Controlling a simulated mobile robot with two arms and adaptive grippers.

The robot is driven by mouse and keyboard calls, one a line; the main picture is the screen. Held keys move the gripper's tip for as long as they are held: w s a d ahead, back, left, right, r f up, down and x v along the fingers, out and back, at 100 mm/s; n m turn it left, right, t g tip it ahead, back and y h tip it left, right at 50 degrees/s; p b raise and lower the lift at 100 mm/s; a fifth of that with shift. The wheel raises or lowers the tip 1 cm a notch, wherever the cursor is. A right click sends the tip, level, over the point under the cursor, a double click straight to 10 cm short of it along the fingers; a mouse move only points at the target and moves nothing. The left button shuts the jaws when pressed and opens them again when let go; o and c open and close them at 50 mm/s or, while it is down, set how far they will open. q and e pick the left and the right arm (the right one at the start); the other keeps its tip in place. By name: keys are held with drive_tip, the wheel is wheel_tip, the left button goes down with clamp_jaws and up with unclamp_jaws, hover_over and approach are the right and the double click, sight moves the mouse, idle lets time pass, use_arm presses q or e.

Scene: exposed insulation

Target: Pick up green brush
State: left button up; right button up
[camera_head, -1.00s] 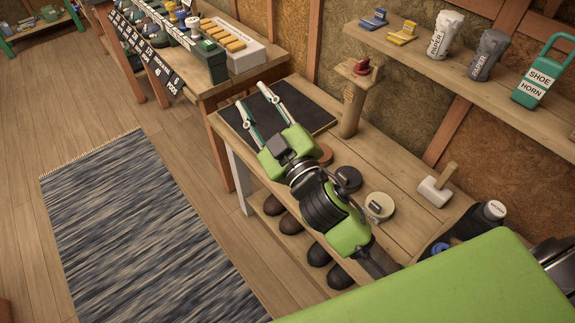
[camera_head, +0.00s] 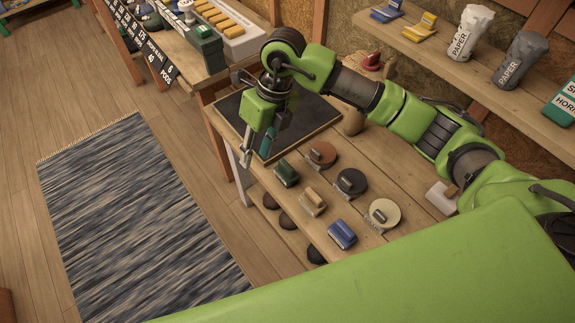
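The green brush (camera_head: 287,172), dark green with a metal-looking handle piece, lies on the wooden bench near its front edge. It is just right of the black mat (camera_head: 313,117). My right gripper (camera_head: 256,158) points down over the front edge of the mat, to the left of the brush and apart from it. Its two fingers are spread with nothing between them. My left gripper is not in view.
A tan brush (camera_head: 313,200) and a blue brush (camera_head: 342,234) lie along the bench front. Round tins, brown (camera_head: 322,155), black (camera_head: 351,182) and cream (camera_head: 383,214), stand behind them. A shelf with paper-labelled bags (camera_head: 470,32) is above.

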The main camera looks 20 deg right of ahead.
drive_tip(key=w+d+h, duration=0.3)
drive_tip(key=d, duration=0.5)
drive_tip(key=p, duration=0.1)
hover_over(286, 165)
drive_tip(key=shift+m, duration=0.4)
wheel_tip(286, 165, down, 7)
drive_tip(key=shift+d+r, duration=0.1)
drive_tip(key=shift+r, duration=0.1)
drive_tip(key=shift+f, duration=0.6)
drive_tip(key=shift+f+p, duration=0.3)
drive_tip(key=shift+p, duration=0.15)
wheel_tip(286, 165, down, 4)
drive_tip(key=shift+r+p, duration=0.2)
drive_tip(key=shift+p, duration=0.35)
drive_tip(key=shift+f, duration=0.45)
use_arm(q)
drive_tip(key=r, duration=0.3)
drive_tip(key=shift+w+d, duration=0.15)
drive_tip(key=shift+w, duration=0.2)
use_arm(e)
clamp_jaws()
